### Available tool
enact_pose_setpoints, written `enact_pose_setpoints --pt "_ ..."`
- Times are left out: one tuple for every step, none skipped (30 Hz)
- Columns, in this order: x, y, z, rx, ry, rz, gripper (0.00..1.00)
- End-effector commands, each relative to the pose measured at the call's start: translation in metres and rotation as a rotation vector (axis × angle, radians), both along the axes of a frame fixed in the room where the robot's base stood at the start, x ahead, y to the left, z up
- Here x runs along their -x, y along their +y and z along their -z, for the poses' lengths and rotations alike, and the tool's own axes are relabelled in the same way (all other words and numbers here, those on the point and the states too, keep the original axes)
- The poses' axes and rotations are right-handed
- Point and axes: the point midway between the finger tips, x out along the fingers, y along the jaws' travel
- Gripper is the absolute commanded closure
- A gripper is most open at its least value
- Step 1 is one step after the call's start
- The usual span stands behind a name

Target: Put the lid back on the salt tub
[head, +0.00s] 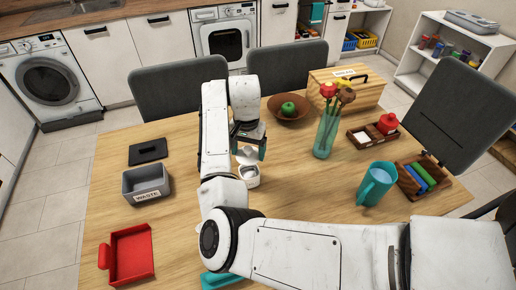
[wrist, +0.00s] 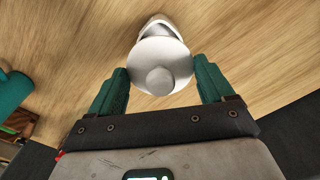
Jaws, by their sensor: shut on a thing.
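The salt tub (head: 250,176) is a small white tub standing on the table near its middle. In the wrist view part of the tub (wrist: 155,22) shows beyond the lid. The lid (wrist: 163,53) is a white disc with a round knob. My gripper (wrist: 161,78) has its teal fingers on either side of the lid and is shut on it. In the head view my gripper (head: 248,150) is just above the tub, with the lid (head: 246,157) beneath it. The lid partly hides the tub's top, so I cannot tell whether they touch.
A grey waste bin (head: 146,182), black tray (head: 148,151) and red dustpan-like tray (head: 131,254) lie left. Clear table surrounds the tub.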

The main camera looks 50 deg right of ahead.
Motion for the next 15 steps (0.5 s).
enact_pose_setpoints --pt "0.000 0.000 0.004 0.000 0.000 0.001 0.48" --pt "0.000 0.000 0.006 0.000 0.000 0.002 0.48" --pt "0.000 0.000 0.009 0.000 0.000 0.002 0.48" --pt "0.000 0.000 0.011 0.000 0.000 0.003 0.48" --pt "0.000 0.000 0.013 0.000 0.000 0.003 0.48" --pt "0.000 0.000 0.016 0.000 0.000 0.003 0.48" --pt "0.000 0.000 0.019 0.000 -0.001 0.004 0.48" --pt "0.000 0.000 0.021 0.000 -0.001 0.004 0.48" --pt "0.000 0.000 0.025 0.000 -0.001 0.004 0.48" --pt "0.000 0.000 0.028 0.000 -0.001 0.004 0.48" --pt "0.000 0.000 0.030 0.000 -0.001 0.004 0.48" --pt "0.000 0.000 0.034 0.000 -0.001 0.005 0.48" --pt "0.000 0.000 0.036 0.000 -0.001 0.005 0.48" --pt "0.000 0.000 0.039 0.000 -0.001 0.005 0.48" --pt "0.001 0.000 0.042 0.000 -0.001 0.005 0.48"
